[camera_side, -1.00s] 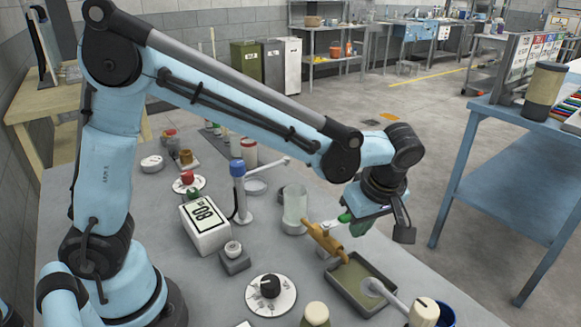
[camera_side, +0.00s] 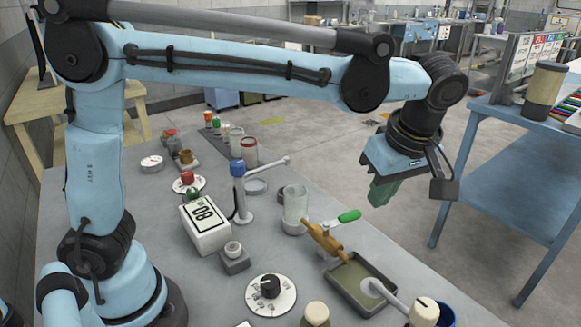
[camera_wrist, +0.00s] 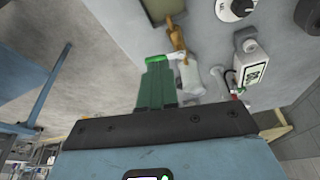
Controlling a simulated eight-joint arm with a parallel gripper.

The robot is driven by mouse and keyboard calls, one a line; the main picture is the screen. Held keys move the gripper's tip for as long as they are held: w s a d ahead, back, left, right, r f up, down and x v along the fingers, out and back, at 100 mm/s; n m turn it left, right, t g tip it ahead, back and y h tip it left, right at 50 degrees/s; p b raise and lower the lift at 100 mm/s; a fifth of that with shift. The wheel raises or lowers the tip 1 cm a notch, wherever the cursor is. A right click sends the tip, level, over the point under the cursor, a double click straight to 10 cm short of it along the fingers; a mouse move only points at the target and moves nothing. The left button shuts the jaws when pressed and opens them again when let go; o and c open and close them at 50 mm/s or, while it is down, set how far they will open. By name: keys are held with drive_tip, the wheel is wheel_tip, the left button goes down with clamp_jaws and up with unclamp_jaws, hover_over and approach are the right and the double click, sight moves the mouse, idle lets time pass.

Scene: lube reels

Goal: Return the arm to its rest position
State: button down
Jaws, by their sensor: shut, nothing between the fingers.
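My gripper (camera_side: 383,190) has green fingers that are shut with nothing between them. In the side view it hangs in the air above and to the right of the brass tap (camera_side: 325,241), apart from the tap's green handle (camera_side: 349,216). In the wrist view my shut green fingers (camera_wrist: 157,82) point at the bench top, and the brass tap (camera_wrist: 176,36) shows just beyond their tips. My blue arm is stretched out nearly level over the bench.
The grey bench (camera_side: 160,240) holds a shallow tray (camera_side: 376,273), a glass jar (camera_side: 295,208), a blue-capped post (camera_side: 240,190), a box marked 80 (camera_side: 205,225) and a dial (camera_side: 270,294). A blue side table (camera_side: 515,150) stands at the right. The air around my gripper is clear.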

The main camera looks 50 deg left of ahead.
drive_tip(key=s+a+f+m+t+h, duration=0.25)
drive_tip(key=s+a+m, duration=0.25)
drive_tip(key=a+m, duration=0.3)
drive_tip(key=s+a+f+m+t+h, duration=0.1)
drive_tip(key=s+a+f+m+t, duration=0.25)
drive_tip(key=a+m, duration=0.35)
wheel_tip(320, 180, up, 10)
drive_tip(key=m+g+h, duration=0.2)
drive_tip(key=m+g, duration=0.5)
drive_tip(key=m, duration=1.3)
hover_over(349, 217)
wheel_tip(349, 217, down, 13)
drive_tip(key=shift+f, duration=0.15)
